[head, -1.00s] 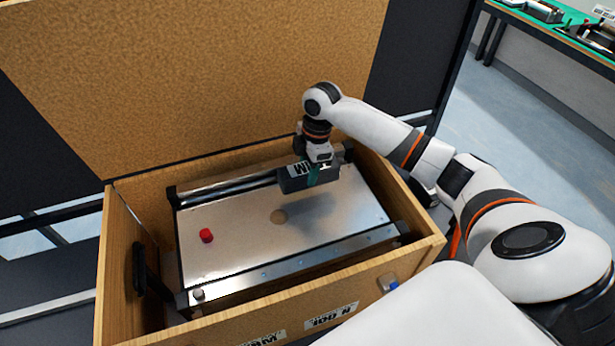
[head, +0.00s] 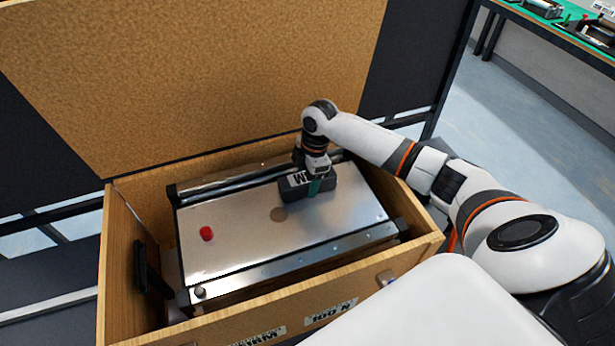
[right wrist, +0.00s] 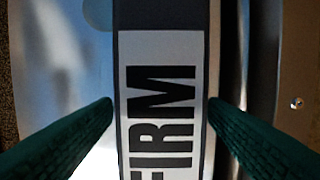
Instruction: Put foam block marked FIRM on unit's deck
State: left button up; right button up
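The dark grey foam block (head: 320,190) has a white label, and the right wrist view shows FIRM on the label (right wrist: 160,100). My right gripper (right wrist: 161,104) is shut on it, with one green finger against each long side. In the head view the right gripper (head: 314,186) is over the back right part of the unit's silver deck (head: 235,245). The block is at the deck surface or just above it; I cannot tell whether it touches. My left gripper is not in view.
The unit sits inside an open wooden crate (head: 115,270) with a tall raised lid (head: 200,70). A red knob (head: 207,233) stands on the deck's left part. The deck's front and middle are clear. A bench with a green top (head: 570,30) is far right.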

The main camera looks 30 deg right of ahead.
notch_tip(320, 180, up, 12)
jog(key=d+b, duration=0.1)
jog(key=b, duration=0.1)
jog(key=shift+s+d, duration=0.2)
jog(key=shift+d, duration=0.2)
